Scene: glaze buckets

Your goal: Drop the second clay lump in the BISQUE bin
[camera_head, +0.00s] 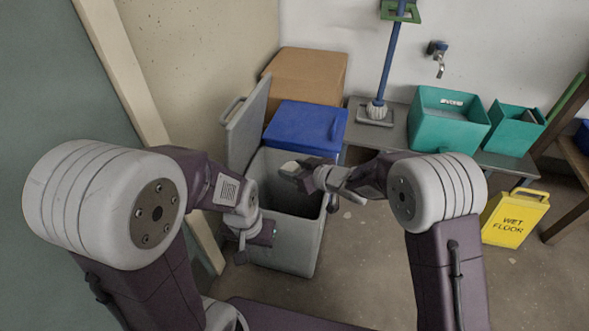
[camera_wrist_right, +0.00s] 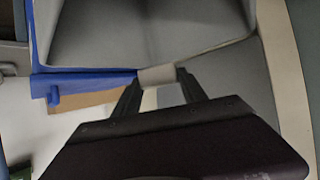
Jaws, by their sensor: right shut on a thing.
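My right gripper (camera_head: 298,171) is shut on a small pale lump (camera_head: 289,166), held over the open mouth of a grey bin (camera_head: 285,254). In the right wrist view the lump (camera_wrist_right: 157,75) sits between the two dark fingertips (camera_wrist_right: 158,82), with the bin's grey inside behind it. The bin's lid (camera_head: 247,125) stands raised at its left side. Its inside is dark, and I see no lump in it. I can read no label on it. My left gripper (camera_head: 256,243) hangs low at the bin's front left; its jaw opening is unclear.
A blue lidded bin (camera_head: 303,127) and a brown bin (camera_head: 308,70) stand behind the grey one. Two teal tubs (camera_head: 450,125) sit on a grey bench (camera_head: 393,133) at right. A yellow wet-floor sign (camera_head: 514,218) stands on the floor at right.

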